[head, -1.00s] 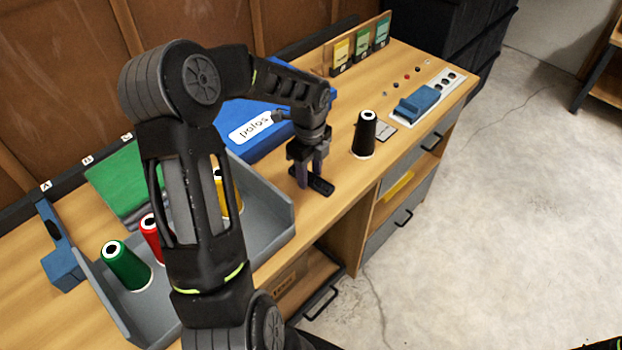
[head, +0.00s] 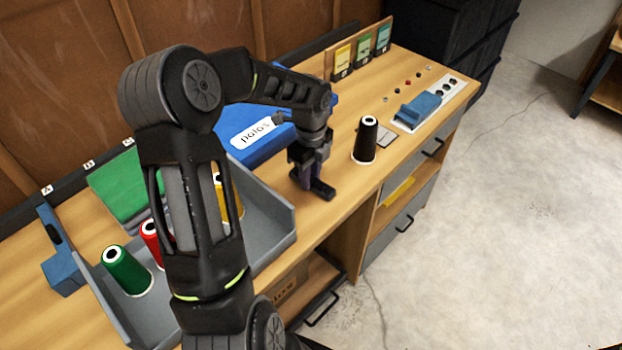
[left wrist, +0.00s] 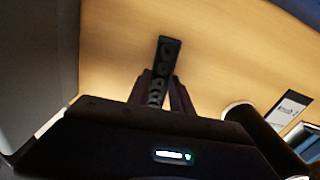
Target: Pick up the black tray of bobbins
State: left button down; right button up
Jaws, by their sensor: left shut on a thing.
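The black tray of bobbins (head: 324,193) is a small narrow dark strip near the front edge of the workbench. In the left wrist view it is a dark bar with a row of round bobbins (left wrist: 165,62), standing out between the fingertips. My left gripper (head: 309,178) points down over the tray and is shut on it; its two fingers (left wrist: 160,88) flank the tray in the wrist view. The fingers hide part of the tray. I cannot tell whether it touches the bench top. My right gripper is not in view.
A black thread cone (head: 366,140) stands just right of the gripper. A blue box (head: 255,132) lies behind it. A grey bin (head: 268,218) with green, red and yellow cones is at left. A blue device (head: 420,106) sits farther right. Drawers are below the bench.

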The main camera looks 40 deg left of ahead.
pick_arm(q)
notch_tip(320, 180, up, 9)
dwell(0.3)
jog(key=shift+r, duration=0.1)
dwell(0.4)
